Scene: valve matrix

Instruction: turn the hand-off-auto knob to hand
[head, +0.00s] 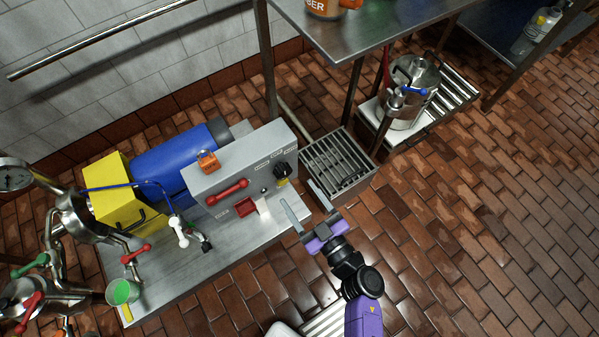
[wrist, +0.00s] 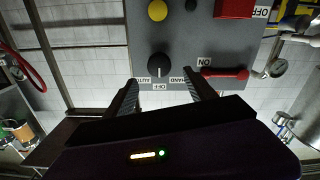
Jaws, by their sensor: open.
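The hand-off-auto knob (wrist: 159,65) is a round black knob on a grey panel (wrist: 190,45). The wrist view shows it upside down, with the labels AUTO, OFF and HAND beside it. Its white pointer line appears to face OFF. In the head view the knob (head: 283,169) is near the panel's right end. My gripper (head: 297,191) is open and empty in front of the panel, apart from the knob. In the wrist view my gripper's fingers (wrist: 161,82) stand either side of the knob's line, short of it.
A red lever handle (head: 228,192) and red box (head: 246,207) sit left of the knob. A yellow button (wrist: 157,10) is close to it. A floor grate (head: 340,160) and steel table (head: 370,25) stand to the right. The brick floor right of my arm is clear.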

